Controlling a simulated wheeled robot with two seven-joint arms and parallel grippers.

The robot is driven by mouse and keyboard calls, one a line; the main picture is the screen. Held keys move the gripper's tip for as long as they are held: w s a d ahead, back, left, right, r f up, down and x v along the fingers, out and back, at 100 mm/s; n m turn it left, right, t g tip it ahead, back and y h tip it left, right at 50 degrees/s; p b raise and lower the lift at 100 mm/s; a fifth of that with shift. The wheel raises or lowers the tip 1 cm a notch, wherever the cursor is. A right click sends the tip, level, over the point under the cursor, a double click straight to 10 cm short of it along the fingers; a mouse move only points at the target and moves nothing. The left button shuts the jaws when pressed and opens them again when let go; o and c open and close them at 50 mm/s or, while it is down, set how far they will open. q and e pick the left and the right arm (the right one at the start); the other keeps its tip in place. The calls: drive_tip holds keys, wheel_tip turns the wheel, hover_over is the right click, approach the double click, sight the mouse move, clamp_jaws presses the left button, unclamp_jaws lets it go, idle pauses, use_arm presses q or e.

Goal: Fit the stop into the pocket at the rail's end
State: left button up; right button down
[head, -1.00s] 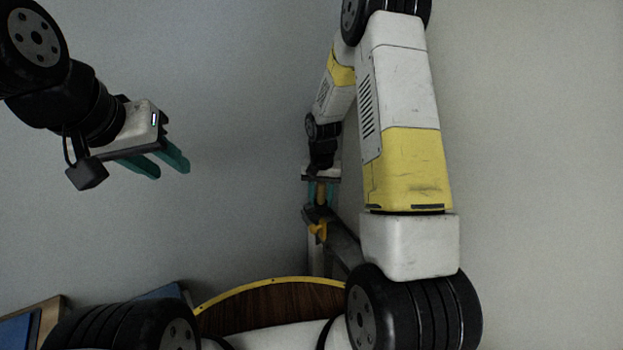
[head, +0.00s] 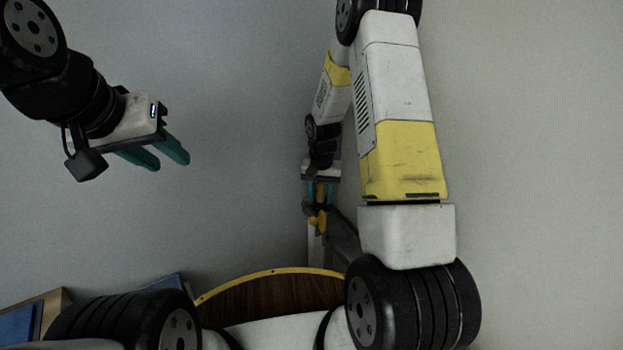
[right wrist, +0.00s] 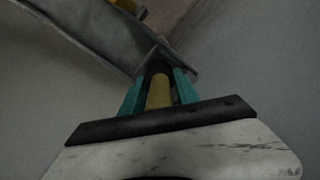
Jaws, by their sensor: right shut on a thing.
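My right gripper (head: 320,197) points down in the head view, its teal fingers shut on the stop (head: 320,191), a yellowish piece. In the right wrist view the stop (right wrist: 159,92) shows as a tan cylinder with a dark far end between the fingers. The grey rail (head: 345,243) lies just beyond and below the fingertips; in the right wrist view the rail (right wrist: 88,42) runs from upper left to the stop's dark end. The pocket is hidden, and I cannot tell whether the stop touches it. My left gripper (head: 165,155) is open and empty, far left of the rail.
A yellow fitting (head: 318,222) sits by the rail below my right gripper. A curved brown wooden panel with a yellow rim (head: 270,272) is at the bottom. Blue and wooden boxes (head: 25,322) stand at lower left. Space between my grippers is clear.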

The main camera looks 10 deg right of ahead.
drive_tip(key=shift+s+f, duration=0.2)
drive_tip(key=shift+f, duration=0.15)
drive_tip(key=c, duration=0.8)
unclamp_jaws()
